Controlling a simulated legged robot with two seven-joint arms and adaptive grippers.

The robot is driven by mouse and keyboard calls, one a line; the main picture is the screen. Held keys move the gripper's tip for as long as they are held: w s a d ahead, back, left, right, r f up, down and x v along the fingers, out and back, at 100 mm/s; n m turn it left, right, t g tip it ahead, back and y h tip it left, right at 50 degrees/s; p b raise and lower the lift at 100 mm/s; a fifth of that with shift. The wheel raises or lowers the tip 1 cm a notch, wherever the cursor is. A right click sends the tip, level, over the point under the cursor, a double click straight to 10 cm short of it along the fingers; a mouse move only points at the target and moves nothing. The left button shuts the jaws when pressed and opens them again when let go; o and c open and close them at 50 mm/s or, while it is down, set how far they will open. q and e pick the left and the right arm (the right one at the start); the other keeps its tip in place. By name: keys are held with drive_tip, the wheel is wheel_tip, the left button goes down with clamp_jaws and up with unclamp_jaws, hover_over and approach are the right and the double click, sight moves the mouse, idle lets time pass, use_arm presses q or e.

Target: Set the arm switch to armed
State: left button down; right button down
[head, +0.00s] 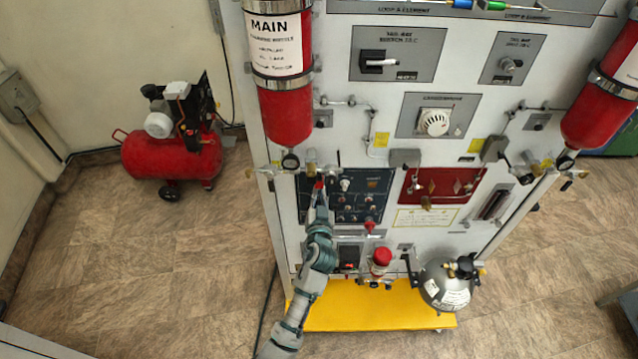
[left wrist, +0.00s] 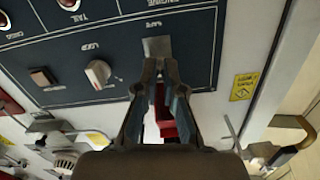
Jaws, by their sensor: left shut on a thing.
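The dark blue control panel (head: 375,200) is on the front of the white trainer; it also shows, upside down, in the left wrist view (left wrist: 120,45). My left gripper (head: 319,190) is at the panel's upper left. A red switch part (head: 319,185) shows at its fingertips. In the left wrist view my left gripper (left wrist: 160,68) is shut, with the red part (left wrist: 166,122) between its fingers. A silver plate (left wrist: 157,47) lies just beyond the fingertips. The fingers hide much of the switch, so its setting cannot be told. My right gripper is not in view.
A pale knob (left wrist: 97,73) sits beside the gripper on the same panel. A red cylinder (head: 285,100) hangs above. A red panel (head: 440,186) is to the right, a red-topped beacon (head: 381,257) below. A red compressor (head: 170,150) stands on open floor at left.

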use_arm(q)
drive_tip(key=shift+r+g+p, duration=0.5)
drive_tip(key=shift+g+p, duration=0.6)
drive_tip(key=shift+p, duration=0.45)
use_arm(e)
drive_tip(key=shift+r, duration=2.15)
use_arm(q)
drive_tip(key=c, duration=1.3)
unclamp_jaws()
drive_tip(key=shift+w+d+f, duration=0.1)
drive_tip(key=shift+d, duration=0.05)
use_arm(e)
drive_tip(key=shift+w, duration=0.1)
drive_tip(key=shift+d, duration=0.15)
use_arm(q)
drive_tip(key=v, duration=0.7)
drive_tip(key=shift+s, duration=0.25)
